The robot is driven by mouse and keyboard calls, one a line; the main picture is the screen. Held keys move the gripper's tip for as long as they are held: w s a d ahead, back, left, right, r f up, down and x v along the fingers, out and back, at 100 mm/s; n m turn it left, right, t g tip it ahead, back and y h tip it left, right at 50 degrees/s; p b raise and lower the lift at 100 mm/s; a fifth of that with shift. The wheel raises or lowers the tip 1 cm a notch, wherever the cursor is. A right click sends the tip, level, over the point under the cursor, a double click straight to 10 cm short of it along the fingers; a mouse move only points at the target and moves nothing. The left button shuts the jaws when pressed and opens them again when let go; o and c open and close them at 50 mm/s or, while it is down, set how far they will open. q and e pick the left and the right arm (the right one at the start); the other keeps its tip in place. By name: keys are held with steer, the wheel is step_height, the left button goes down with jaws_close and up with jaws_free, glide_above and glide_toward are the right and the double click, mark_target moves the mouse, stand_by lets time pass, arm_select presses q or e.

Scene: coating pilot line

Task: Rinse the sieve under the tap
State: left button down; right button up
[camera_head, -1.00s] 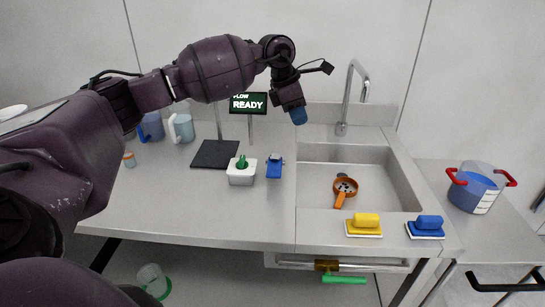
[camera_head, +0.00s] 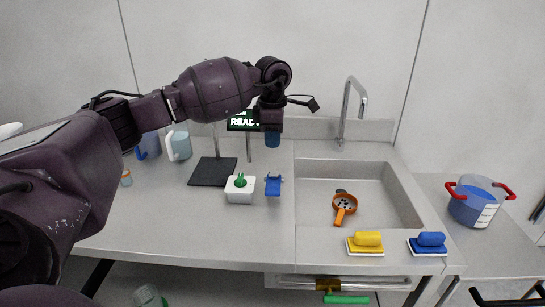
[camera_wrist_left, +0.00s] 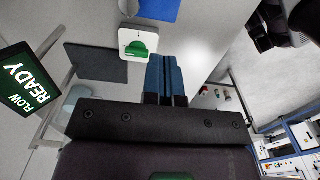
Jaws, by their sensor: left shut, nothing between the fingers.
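The orange sieve (camera_head: 344,206) lies in the sink basin (camera_head: 322,173), its short handle pointing to the front. Dark specks show in its bowl. The chrome tap (camera_head: 345,118) rises behind the basin, its spout end above the back of it. My left gripper (camera_head: 272,140) hangs above the back of the counter, left of the basin and well apart from sieve and tap. Its blue fingers are together and empty; they also show in the left wrist view (camera_wrist_left: 166,78). My right gripper is in neither view.
A "FLOW READY" sign (camera_head: 243,121) stands right beside my left gripper. A white box with a green knob (camera_head: 240,189) and a blue item (camera_head: 273,186) are on the counter. Yellow (camera_head: 366,242) and blue (camera_head: 428,243) blocks sit on the sink's front edge. A green-handled valve (camera_head: 345,299) is below.

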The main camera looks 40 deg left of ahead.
mark_target(272, 189)
arm_select(q)
step_height(272, 189, down, 12)
steer(key=shift+f, duration=0.55)
steer(key=shift+s+d+f+t+y, duration=0.2)
steer(key=shift+s+f+t+y, duration=0.15)
steer(key=shift+f+t, duration=0.2)
steer(key=shift+s+f+b, duration=0.15)
steer(key=shift+f+b, duration=0.15)
steer(key=shift+f, duration=0.15)
steer(key=shift+d, duration=0.1)
stand_by(0.4)
stand_by(0.8)
